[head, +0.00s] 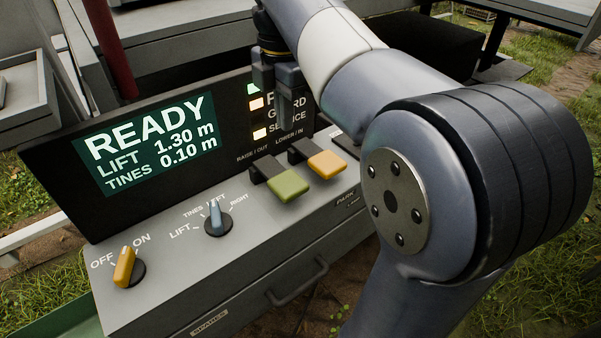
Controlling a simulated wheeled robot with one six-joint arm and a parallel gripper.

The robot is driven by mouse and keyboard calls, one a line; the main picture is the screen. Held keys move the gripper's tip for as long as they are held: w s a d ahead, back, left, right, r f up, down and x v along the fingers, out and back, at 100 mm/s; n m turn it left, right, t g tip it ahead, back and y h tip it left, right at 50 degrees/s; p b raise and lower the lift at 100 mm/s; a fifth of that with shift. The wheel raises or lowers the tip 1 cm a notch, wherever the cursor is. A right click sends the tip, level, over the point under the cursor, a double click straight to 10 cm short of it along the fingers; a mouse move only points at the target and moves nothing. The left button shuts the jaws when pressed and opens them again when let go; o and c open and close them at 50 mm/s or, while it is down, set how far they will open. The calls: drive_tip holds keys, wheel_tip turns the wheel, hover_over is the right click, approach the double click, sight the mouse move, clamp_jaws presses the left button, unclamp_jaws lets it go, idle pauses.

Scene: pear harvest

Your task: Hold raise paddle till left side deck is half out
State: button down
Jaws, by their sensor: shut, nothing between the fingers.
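The green raise/out paddle (288,185) sits on the grey control box, left of the orange lower/in paddle (326,164). Neither is touched. My gripper (281,100) is shut and empty, hanging above and behind the green paddle, in front of the panel lights. The blue-grey selector knob (214,218) stands among LIFT, TINES, LEFT and RIGHT; its tip points up, seemingly near LEFT. The display (150,145) reads READY, LIFT 1.30 m, TINES 0.10 m. I cannot pick out the left side deck for certain.
The yellow off/on knob (126,267) points up, nearer ON. A drawer handle (298,282) juts from the box front. My arm covers the right side. A dark red post (110,48) rises behind the display. Grass (545,290) lies around.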

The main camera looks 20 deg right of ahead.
sight(288, 184)
drive_tip(key=shift+d+r, duration=0.1)
idle(0.3)
wheel_tip(288, 184, down, 14)
drive_tip(key=shift+f+b, duration=0.1)
drive_tip(key=shift+b, duration=0.25)
idle(0.4)
